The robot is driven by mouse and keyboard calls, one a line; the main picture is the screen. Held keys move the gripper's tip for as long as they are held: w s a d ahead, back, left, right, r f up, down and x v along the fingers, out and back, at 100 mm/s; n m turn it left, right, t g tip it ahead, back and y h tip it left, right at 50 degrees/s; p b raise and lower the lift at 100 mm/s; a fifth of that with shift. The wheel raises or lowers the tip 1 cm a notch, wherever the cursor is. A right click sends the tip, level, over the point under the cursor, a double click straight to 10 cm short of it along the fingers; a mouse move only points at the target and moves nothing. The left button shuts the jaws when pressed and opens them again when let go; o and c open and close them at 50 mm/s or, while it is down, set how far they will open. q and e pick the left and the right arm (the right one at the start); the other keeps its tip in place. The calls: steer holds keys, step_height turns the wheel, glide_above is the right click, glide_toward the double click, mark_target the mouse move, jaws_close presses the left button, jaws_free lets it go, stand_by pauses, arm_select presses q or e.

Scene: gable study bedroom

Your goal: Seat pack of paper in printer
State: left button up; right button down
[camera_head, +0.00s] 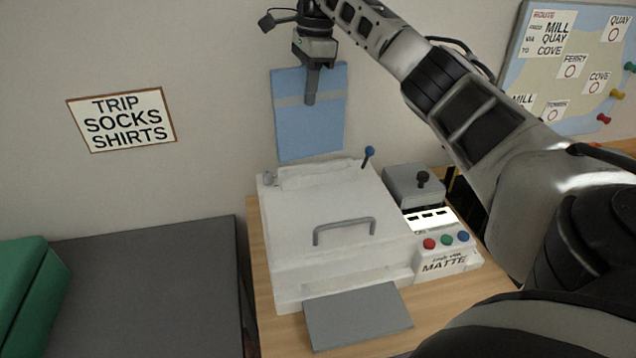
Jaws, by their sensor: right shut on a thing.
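The pack of paper (308,135) is a flat blue sheet-like block with a paler band across its upper part. My right gripper (311,97) is shut on its upper middle and holds it upright, tilted slightly. In the picture the pack's lower edge comes down close to the back top of the white printer (290,221); I cannot tell whether they touch. The printer has a grey handle on its top, a raised part along the back and a grey tray at the front. My left gripper is not in view.
A control panel with red, green and blue buttons (446,241) adjoins the printer on the right, with a grey box (413,186) behind it. A blue-knobbed lever (368,153) stands at the printer's back right. The wall is close behind. A dark surface (150,290) lies left.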

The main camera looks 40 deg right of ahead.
mark_target(317, 135)
steer(key=shift+s+d+f+m, duration=0.25)
steer(key=shift+d+f+m, duration=0.35)
steer(key=shift+d+f, duration=0.3)
step_height(317, 135, down, 4)
steer(key=shift+f+p, duration=0.15)
steer(key=shift+p, duration=0.15)
step_height(317, 135, down, 4)
steer(key=shift+f+p, duration=0.2)
steer(key=shift+p, duration=0.15)
steer(key=shift+f, duration=0.15)
steer(key=c, duration=1.3)
jaws_free()
steer(key=shift+f, duration=0.1)
